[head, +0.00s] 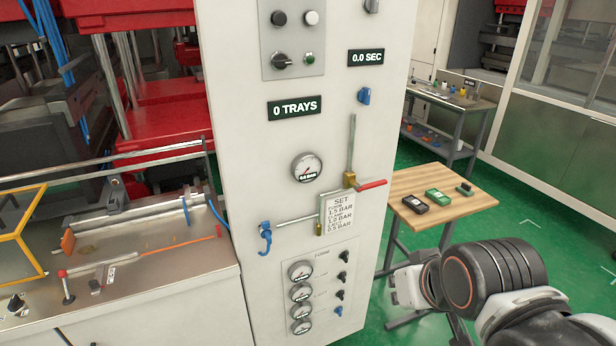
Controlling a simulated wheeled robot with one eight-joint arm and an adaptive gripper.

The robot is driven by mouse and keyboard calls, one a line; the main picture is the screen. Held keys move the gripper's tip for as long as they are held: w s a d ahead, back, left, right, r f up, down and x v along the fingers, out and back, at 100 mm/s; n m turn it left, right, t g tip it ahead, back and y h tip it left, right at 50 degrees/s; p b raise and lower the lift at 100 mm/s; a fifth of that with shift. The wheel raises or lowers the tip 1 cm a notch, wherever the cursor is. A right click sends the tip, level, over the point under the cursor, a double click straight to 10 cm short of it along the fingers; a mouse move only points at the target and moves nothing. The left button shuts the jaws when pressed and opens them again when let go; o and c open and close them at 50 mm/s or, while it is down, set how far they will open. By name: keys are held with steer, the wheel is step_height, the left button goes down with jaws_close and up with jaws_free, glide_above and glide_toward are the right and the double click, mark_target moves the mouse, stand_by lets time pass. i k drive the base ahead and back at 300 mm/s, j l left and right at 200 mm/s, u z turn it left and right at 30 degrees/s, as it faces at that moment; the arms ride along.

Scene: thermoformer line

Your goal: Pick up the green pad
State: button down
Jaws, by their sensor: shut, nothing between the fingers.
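A green block-like item (437,197) lies on the small wooden-topped table (470,207) right of the white control cabinet. It is the greenest thing there and may be the green pad. A smaller dark green item (465,188) lies to its right. I cannot tell for sure which of the two is the pad. My arm reaches in from the lower right, in front of and below the table. My gripper's fingers cannot be made out, and nothing of mine touches the items on the table.
The white control cabinet (240,200) with a red-handled valve (371,185) stands close on the table's left. A workbench (455,98) with small objects stands behind. Green floor (530,205) is open to the right.

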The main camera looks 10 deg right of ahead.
mark_target(464, 189)
steer(key=u, duration=1.1)
steer(key=z, duration=2.15)
steer(key=i+l+z, duration=0.2)
steer(key=i, duration=0.6)
steer(key=i+j+z, duration=0.2)
steer(key=i, duration=0.6)
steer(key=i+z, duration=0.2)
steer(key=i, duration=0.6)
